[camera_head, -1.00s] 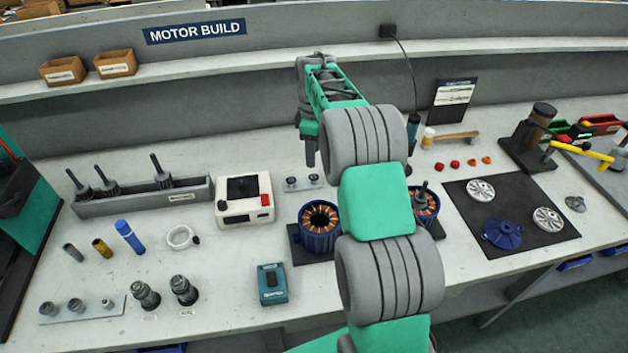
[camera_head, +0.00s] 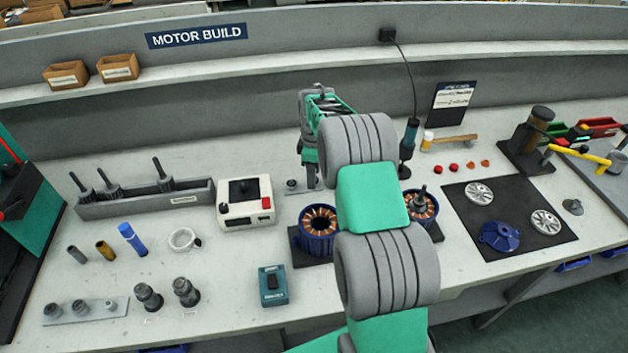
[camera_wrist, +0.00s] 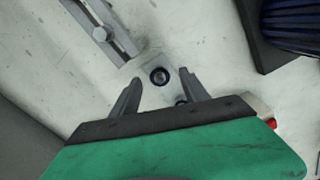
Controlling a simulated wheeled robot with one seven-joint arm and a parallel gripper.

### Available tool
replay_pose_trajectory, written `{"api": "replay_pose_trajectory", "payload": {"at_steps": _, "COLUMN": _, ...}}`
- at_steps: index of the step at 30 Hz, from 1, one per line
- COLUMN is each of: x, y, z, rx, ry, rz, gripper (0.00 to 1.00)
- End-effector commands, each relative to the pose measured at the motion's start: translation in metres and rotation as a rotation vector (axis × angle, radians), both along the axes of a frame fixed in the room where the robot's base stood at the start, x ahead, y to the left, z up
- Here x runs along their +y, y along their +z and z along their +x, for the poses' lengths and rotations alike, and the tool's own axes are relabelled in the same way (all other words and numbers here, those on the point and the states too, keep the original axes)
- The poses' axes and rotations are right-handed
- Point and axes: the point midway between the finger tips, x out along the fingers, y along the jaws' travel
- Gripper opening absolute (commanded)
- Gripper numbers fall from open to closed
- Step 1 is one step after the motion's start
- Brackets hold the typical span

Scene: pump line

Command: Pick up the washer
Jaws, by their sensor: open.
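A small dark ring with a pale centre, which looks like the washer (camera_wrist: 160,77), sits on a small light plate (camera_wrist: 148,68) in the wrist view. My gripper (camera_wrist: 160,75) is open, with its two fingers apart on either side of the ring in that view. Nothing is held. I cannot tell whether the fingertips touch the plate. A second dark round part (camera_wrist: 181,100) shows partly by the right finger. In the head view, my gripper (camera_head: 310,178) is low over the bench, and a small round part (camera_head: 291,183) shows just left of it; the ring is hidden there.
A blue motor stator (camera_head: 319,219) stands on a dark mat in front of my gripper. A white control box (camera_head: 245,201) is to the left. A grey slotted bar (camera_wrist: 103,25) lies near the plate in the wrist view. A dark upright tool (camera_head: 409,137) hangs to the right.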

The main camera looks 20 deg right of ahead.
Motion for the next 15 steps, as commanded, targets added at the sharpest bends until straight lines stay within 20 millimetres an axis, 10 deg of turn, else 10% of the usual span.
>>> {"api": "replay_pose_trajectory", "payload": {"at_steps": 15, "x": 0.0001, "y": -0.0030, "z": -0.0001, "rx": 0.000, "ry": 0.000, "rz": 0.000, "gripper": 0.47}}
